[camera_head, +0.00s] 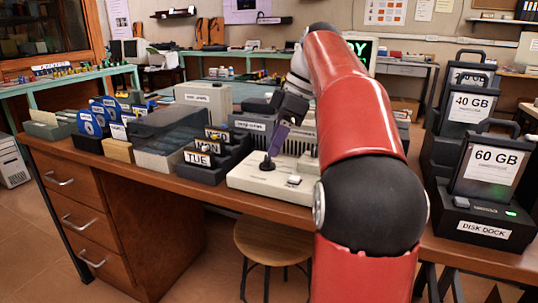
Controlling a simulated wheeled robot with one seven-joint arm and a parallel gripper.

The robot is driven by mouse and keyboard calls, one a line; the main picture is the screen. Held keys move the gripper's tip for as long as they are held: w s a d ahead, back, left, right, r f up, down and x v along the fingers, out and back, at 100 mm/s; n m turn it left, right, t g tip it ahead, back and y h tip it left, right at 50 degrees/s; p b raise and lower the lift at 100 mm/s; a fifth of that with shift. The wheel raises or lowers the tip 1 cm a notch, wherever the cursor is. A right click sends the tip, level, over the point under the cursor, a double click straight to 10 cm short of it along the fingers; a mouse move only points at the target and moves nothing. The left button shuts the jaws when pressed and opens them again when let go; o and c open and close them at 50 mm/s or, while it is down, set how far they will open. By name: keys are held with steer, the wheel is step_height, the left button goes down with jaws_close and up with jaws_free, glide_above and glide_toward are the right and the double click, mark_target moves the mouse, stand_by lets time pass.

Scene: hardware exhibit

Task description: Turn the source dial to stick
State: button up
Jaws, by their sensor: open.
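A beige panel box (255,181) stands at the front edge of the brown desk. A tilted purple stick (277,139) rises from a dark base on it, and a small pale block sits near its front. I cannot make out a source dial or its setting; my red arm covers the right end of the box. My dark gripper (283,106) is above and behind the box, near the top of the stick. It is open, but its fingertips are small and hard to separate from the dark things behind; I cannot tell whether it touches the stick.
Dark trays labelled TUE (199,159) stand left of the box, beside a clear-lidded case (170,135) and blue disks (90,123). A disk dock (482,231) with a 60 GB drive (492,165) stands at right. A stool (271,243) is below the desk.

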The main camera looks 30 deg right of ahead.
mark_target(268, 157)
steer(key=shift+b+x, duration=0.3)
steer(key=shift+x, duration=1.55)
steer(key=c, duration=1)
